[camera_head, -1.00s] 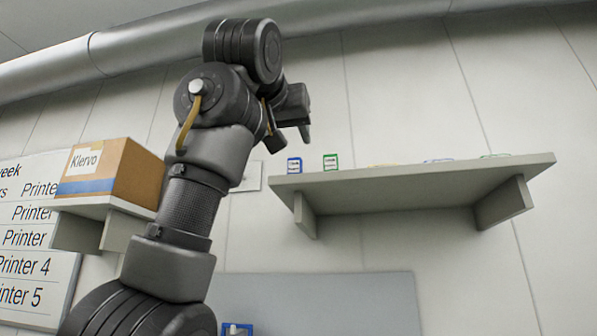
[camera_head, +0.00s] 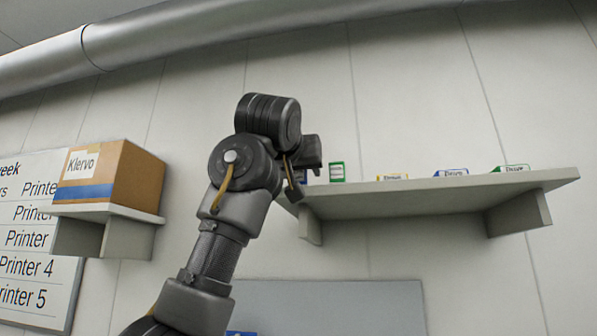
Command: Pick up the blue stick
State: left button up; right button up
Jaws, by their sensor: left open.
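No plain blue stick can be made out. A blue-edged labelled ink item (camera_head: 451,173) lies low on the right shelf (camera_head: 440,200). Another small blue item (camera_head: 314,178) stands at the shelf's left end, mostly hidden by my left gripper (camera_head: 304,177). A green-edged upright bottle (camera_head: 337,172) stands just right of it. The left gripper is open, in front of the shelf's left end; whether it touches the blue item cannot be told. My right gripper is out of view.
A yellow-edged item (camera_head: 392,177) and a green-edged one (camera_head: 511,168) lie along the shelf. A cardboard Klervo box (camera_head: 112,180) sits on a smaller shelf (camera_head: 110,211) at left. A large pipe (camera_head: 200,32) runs above.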

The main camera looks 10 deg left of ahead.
pick_arm(q)
jog(key=shift+s+d, duration=0.1)
jog(key=shift+s, duration=0.15)
jog(key=shift+s+r, duration=0.1)
jog(key=shift+c, duration=1)
jog(key=c, duration=0.8)
jog(key=shift+o, duration=0.2)
jog(key=shift+r, duration=0.75)
jog(key=s+r, duration=1.1)
jog(key=s, duration=0.2)
jog(key=shift+s+d+r, duration=0.2)
jog(key=shift+s+d, duration=0.2)
